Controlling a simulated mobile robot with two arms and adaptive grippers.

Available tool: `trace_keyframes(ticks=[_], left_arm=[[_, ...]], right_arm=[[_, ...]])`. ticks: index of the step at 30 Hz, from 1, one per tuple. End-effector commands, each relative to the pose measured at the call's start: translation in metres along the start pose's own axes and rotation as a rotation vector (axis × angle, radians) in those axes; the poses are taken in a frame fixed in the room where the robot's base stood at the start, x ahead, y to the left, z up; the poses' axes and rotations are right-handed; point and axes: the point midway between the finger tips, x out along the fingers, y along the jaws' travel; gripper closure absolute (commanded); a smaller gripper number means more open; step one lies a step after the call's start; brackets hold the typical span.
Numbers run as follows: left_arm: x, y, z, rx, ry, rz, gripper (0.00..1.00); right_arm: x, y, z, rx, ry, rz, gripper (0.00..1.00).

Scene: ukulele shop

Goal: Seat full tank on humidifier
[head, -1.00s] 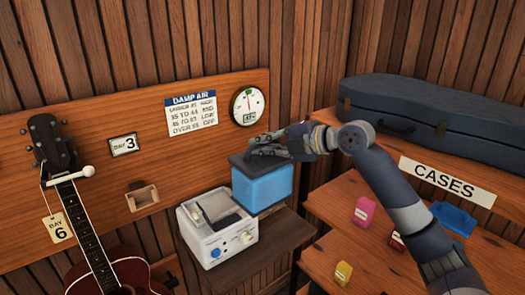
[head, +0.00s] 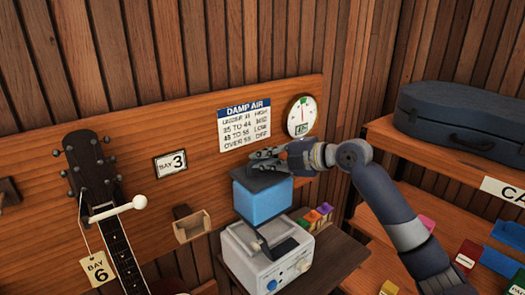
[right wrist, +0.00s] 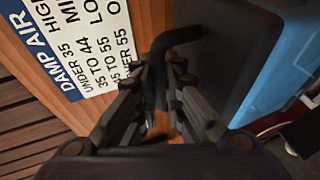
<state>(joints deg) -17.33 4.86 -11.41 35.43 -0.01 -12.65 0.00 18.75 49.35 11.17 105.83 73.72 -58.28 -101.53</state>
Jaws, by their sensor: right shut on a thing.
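The blue tank (head: 262,204) with a dark lid is upright over the humidifier's back left part in the head view. Whether its underside touches the humidifier I cannot tell. My right gripper (head: 270,160) is shut on the tank's dark handle at the lid. In the right wrist view its fingers (right wrist: 170,95) are at the dark handle (right wrist: 182,36), and the blue tank wall (right wrist: 285,45) shows beside the lid. My left gripper is not in view.
A DAMP AIR chart (head: 244,122) and a round gauge (head: 301,116) hang on the back panel. A guitar (head: 112,215) hangs left, near a small wooden holder (head: 191,227). Shelves with a dark case (head: 463,118) stand right.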

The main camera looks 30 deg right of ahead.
Motion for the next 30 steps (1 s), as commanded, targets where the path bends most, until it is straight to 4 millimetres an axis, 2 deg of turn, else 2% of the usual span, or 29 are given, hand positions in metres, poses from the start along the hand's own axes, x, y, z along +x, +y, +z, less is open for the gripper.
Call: trace_keyframes(ticks=[8,18,30], left_arm=[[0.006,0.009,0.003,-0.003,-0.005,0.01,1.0],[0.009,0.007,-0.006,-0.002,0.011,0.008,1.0],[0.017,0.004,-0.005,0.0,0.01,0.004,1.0]], right_arm=[[0.005,-0.017,0.002,-0.001,-0.003,0.013,1.0],[0.008,-0.026,0.003,-0.001,-0.003,0.012,1.0],[0.015,-0.047,0.005,0.0,-0.004,0.012,1.0]])
